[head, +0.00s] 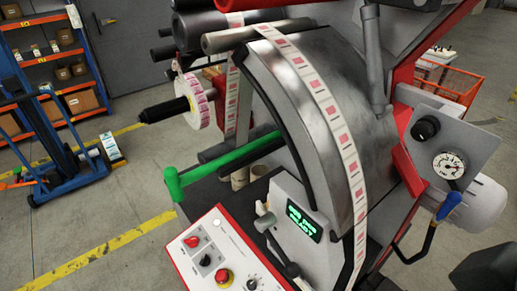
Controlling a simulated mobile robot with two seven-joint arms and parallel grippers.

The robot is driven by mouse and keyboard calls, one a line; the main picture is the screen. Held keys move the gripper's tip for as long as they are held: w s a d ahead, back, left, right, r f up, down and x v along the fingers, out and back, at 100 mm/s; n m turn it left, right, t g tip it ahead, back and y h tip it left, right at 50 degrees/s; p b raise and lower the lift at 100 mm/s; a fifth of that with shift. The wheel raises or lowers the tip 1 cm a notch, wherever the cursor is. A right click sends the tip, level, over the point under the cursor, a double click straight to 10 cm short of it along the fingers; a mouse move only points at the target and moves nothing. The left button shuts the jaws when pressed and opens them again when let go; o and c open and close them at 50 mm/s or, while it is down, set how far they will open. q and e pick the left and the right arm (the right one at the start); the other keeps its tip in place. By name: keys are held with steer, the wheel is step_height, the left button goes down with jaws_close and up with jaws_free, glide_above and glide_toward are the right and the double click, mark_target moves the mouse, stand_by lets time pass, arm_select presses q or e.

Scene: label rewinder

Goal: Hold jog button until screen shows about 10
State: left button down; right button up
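The screen (303,222) is a small dark display with green text on a light grey housing (287,193) at the lower middle. Its lower line seems to read READY; the upper line is too small to read surely. A white control panel with red sides (186,271) stands at the bottom, left of the screen. It carries a red button (191,241), a black knob (206,260), a red emergency stop on yellow (223,277) and a dark round control (251,284). I cannot tell which is the jog button. Neither of my grippers shows.
A green-handled lever (215,166) sticks out left above the panel. A grey lever (265,221) stands beside the screen. A label web (335,115) runs over the curved metal cover. A pressure gauge (448,166) and blue-handled lever (447,206) are at right.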

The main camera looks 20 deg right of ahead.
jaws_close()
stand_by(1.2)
